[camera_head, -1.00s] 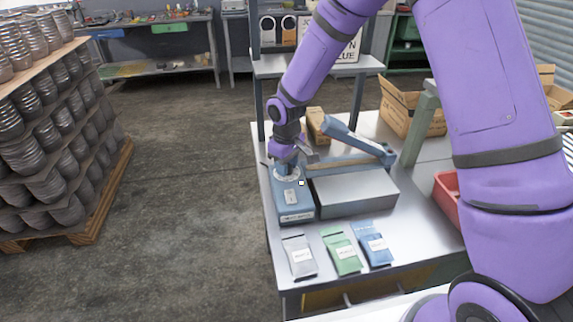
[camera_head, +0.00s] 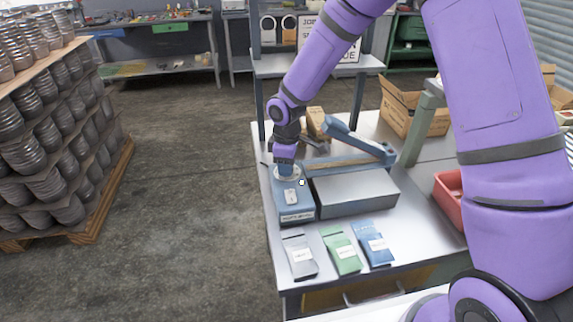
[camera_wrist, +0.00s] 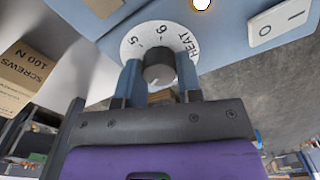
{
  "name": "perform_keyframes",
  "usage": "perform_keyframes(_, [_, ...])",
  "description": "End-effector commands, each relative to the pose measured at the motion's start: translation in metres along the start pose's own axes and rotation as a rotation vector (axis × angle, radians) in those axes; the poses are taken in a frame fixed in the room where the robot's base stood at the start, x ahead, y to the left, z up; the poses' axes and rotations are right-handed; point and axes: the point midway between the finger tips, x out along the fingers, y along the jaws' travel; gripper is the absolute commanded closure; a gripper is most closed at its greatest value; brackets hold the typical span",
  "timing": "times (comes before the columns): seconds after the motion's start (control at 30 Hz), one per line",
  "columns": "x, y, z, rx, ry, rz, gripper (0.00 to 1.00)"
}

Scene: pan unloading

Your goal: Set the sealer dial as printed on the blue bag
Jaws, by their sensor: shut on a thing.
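The sealer (camera_head: 350,190) is a blue-grey machine with a raised arm on the metal table. Its dial shows in the wrist view as a dark knob (camera_wrist: 159,68) on a white round scale (camera_wrist: 184,40) marked HEAT, with 5 and 6 readable. My gripper (camera_wrist: 160,80) is shut on the knob, one blue finger on each side. In the head view my gripper (camera_head: 286,168) comes down from above onto the dial and hides part of it. The blue bag (camera_head: 374,244) lies at the table's front; its label is too small to read.
A green bag (camera_head: 341,251) and a grey bag (camera_head: 299,256) lie left of the blue bag. A white switch (camera_wrist: 279,23) and a lit lamp (camera_wrist: 202,3) sit by the dial. A cardboard box (camera_head: 412,112) and a red bin (camera_head: 449,198) stand to the right.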

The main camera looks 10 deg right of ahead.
Motion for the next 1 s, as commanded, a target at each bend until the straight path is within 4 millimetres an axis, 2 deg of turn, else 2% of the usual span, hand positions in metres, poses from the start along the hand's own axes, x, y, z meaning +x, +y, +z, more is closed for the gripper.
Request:
perform_keyframes(0.3, [-0.001, 0.001, -0.001, 0.000, 0.001, 0.002, 0.90])
perform_keyframes(0.33, [-0.001, 0.001, -0.001, 0.000, 0.001, 0.002, 0.62])
perform_keyframes(0.4, [-0.001, 0.001, 0.000, 0.000, 0.001, 0.002, 0.46])
perform_keyframes(0.43, [-0.001, 0.001, 0.000, 0.000, 0.001, 0.002, 0.41])
perform_keyframes(0.77, [-0.003, 0.001, 0.000, 0.001, 0.001, 0.001, 0.41])
perform_keyframes(0.87, [-0.013, 0.001, 0.000, 0.001, 0.001, 0.002, 0.41])
perform_keyframes(1.0, [-0.037, 0.001, 0.000, 0.001, 0.003, 0.005, 0.41])
